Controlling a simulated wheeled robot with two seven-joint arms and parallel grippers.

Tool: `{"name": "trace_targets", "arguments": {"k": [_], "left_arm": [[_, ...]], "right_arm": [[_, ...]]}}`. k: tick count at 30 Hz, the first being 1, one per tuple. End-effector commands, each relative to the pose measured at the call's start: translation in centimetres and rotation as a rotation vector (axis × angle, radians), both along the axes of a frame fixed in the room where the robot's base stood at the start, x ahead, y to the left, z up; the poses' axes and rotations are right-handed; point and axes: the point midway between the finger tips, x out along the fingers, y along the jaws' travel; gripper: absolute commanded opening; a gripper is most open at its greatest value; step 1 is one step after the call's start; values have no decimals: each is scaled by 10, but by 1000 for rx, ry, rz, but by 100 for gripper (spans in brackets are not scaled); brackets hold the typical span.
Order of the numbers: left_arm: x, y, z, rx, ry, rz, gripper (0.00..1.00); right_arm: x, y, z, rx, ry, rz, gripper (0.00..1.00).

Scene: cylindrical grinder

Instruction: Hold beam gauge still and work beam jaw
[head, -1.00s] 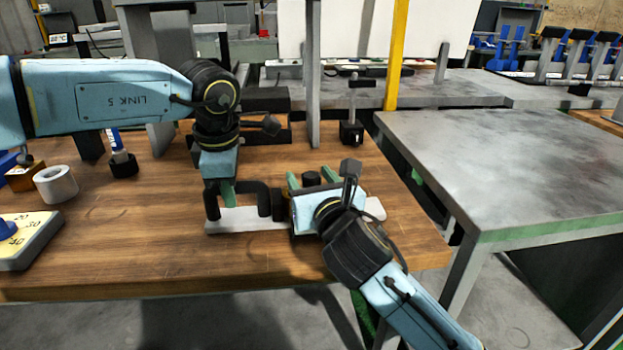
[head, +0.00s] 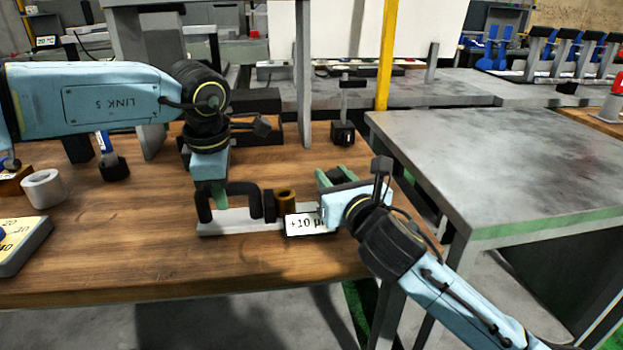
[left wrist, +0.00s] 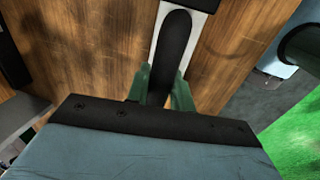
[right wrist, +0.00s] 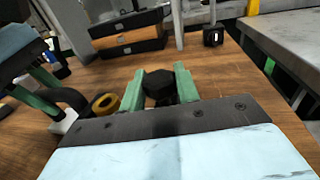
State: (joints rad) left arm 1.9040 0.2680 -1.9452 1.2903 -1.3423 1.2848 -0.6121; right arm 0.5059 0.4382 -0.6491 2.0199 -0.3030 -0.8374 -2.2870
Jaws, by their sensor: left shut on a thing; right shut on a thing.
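The beam gauge lies on the wooden bench, with a pale bar (head: 240,222) and a black arched handle (head: 243,188). My left gripper (head: 217,192) is shut on the handle's left part; the left wrist view shows the handle (left wrist: 174,50) between its fingers. The beam jaw, a black knob (right wrist: 158,86), is between the fingers of my right gripper (right wrist: 160,82), which is shut on it near the bar's right end. A brass ring-like piece (head: 287,199) stands between the fixed black end (head: 268,204) and the right gripper. A white "+10" label (head: 304,224) is partly covered by my right gripper.
A white ring (head: 44,188), a dial box (head: 20,243) and a blue-and-white tube in a black stand (head: 112,165) are at the left. A small black stand (head: 343,132) is behind. A grey table (head: 510,160) adjoins at the right. The bench front is clear.

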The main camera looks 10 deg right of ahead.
Motion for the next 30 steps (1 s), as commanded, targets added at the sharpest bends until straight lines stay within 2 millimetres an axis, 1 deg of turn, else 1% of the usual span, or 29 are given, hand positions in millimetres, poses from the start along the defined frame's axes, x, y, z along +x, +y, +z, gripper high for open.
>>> {"name": "trace_targets", "arguments": {"k": [1, 5, 16, 17, 21, 30], "left_arm": [[1, 1, 0, 0, -1, 4, 0], [1, 1, 0, 0, -1, 5, 0], [1, 3, 0, 3, -1, 7, 0], [1, 3, 0, 3, -1, 8, 0], [1, 3, 0, 4, -1, 8, 0], [1, 2, 1, 4, -1, 6, 0]], "right_arm": [[1, -11, -1, -7, 1, -8, 0], [1, -23, 0, -5, 2, -9, 0], [1, -27, 0, -4, 3, -12, 0], [1, -27, 0, -4, 3, -13, 35], [1, -26, 0, -3, 2, -11, 53], [-1, -24, 0, -3, 3, -5, 53]]}}
